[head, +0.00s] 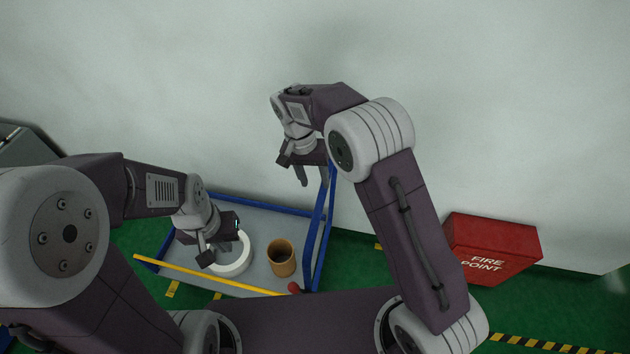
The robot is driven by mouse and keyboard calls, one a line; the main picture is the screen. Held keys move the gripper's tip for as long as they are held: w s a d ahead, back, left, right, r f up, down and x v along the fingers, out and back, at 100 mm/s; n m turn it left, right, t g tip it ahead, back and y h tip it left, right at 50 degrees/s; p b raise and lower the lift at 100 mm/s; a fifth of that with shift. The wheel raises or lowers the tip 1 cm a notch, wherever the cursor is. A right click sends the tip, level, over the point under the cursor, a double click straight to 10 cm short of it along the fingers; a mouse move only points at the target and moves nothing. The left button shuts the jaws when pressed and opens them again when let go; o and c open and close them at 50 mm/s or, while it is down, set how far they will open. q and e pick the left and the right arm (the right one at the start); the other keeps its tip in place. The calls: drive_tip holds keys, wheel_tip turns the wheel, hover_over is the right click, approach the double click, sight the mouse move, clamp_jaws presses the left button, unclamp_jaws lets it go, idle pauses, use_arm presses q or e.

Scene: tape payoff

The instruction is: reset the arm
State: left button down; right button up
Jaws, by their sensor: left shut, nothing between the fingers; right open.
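My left gripper (208,254) points down over the left part of a grey tray-like surface with a blue frame (262,213). It is shut and sits beside a white ring (236,264), partly covering it; I cannot tell whether they touch. My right gripper (314,178) is open and empty, raised at the frame's far right corner, in front of the pale wall. A brown tape roll or cup-like cylinder (282,264) stands on the grey surface to the right of the white ring.
A yellow bar (205,274) runs along the near side of the frame, with a small red knob (294,287) at its right. A red fire point box (490,248) stands by the wall at right. Green floor (350,262) shows between frame and box.

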drive_tip(key=s+d+r+m+y+b, duration=0.1)
drive_tip(key=s+d+r+b, duration=0.15)
drive_tip(key=d, duration=0.35)
drive_tip(key=s+d+r+m+b, duration=0.1)
drive_tip(key=s+d, duration=0.2)
drive_tip(key=d, duration=0.3)
drive_tip(key=s+d+f+n+t+y, duration=0.1)
drive_tip(key=s+f+n, duration=0.4)
drive_tip(key=s, duration=0.6)
wheel_tip(320, 180, down, 2)
drive_tip(key=shift+s+d+f+t+b, duration=0.2)
drive_tip(key=shift+d+f+t+b, duration=0.05)
drive_tip(key=shift+d+t+b, duration=0.15)
drive_tip(key=shift+s+a, duration=0.1)
drive_tip(key=shift+s, duration=0.05)
